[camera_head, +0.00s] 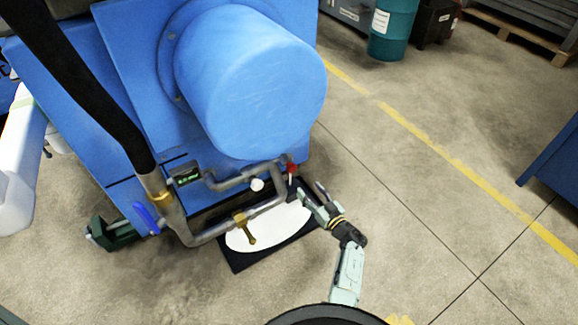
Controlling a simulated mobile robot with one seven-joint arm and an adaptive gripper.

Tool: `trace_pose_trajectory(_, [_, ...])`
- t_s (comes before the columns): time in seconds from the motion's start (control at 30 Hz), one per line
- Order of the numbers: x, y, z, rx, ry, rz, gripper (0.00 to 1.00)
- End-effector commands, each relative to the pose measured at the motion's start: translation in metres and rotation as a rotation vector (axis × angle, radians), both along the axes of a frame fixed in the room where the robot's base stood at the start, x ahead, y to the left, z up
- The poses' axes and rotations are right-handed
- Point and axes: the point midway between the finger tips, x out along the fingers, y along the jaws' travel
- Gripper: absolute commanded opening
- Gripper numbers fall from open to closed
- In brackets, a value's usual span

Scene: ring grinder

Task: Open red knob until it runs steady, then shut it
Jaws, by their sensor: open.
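The red knob (291,169) is small and sits on the grey pipework at the lower front of the blue machine, near its right end. My gripper (296,188) is right beside and just below the knob, with its jaws open. Whether a finger touches the knob is too small to tell. My arm comes up from the bottom of the view. The grey pipe (214,236) loops above a black tray (236,262) with a white surface. No flow can be made out.
The blue machine (250,80) with its big cylinder fills the upper left. A blue lever (148,218), a brass valve (242,228) and a white knob (257,184) are on the pipes. A black hose (75,75) runs down at left. Open concrete floor (430,200) lies to the right.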

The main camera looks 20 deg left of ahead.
Motion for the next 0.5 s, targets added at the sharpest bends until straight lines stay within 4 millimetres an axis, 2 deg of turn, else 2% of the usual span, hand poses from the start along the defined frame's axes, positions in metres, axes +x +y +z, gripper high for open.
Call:
trace_pose_trajectory(0.17, [0.006,0.011,-0.004,0.0,0.0,0.008,0.54])
trace_pose_trajectory(0.5, [0.045,0.061,-0.007,0.0,-0.002,0.007,0.54])
